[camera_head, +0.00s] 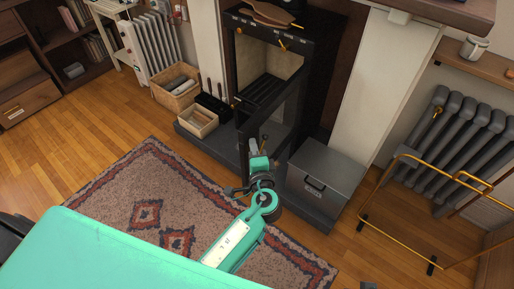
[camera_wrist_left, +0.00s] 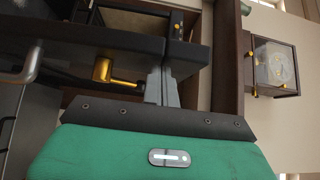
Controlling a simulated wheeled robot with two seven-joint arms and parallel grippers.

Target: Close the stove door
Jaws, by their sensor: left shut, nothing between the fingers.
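The black stove (camera_head: 268,62) stands in the fireplace with its front opening showing. Its framed glass door (camera_head: 284,118) is ajar, swung out toward me. My left gripper (camera_head: 254,147) is shut and empty at the lower part of the door in the head view. In the left wrist view, the closed fingers (camera_wrist_left: 162,86) are close against dark stove parts (camera_wrist_left: 128,42). A brass handle (camera_wrist_left: 104,70) is just left of the fingers. Whether the fingers touch the door cannot be told. My right gripper is not in view.
A grey metal box (camera_head: 326,178) sits right of the stove. A wooden crate (camera_head: 197,122) and fire tools (camera_head: 215,104) are at its left. A brass-framed stand (camera_head: 420,215) is at right. A patterned rug (camera_head: 135,200) lies in front.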

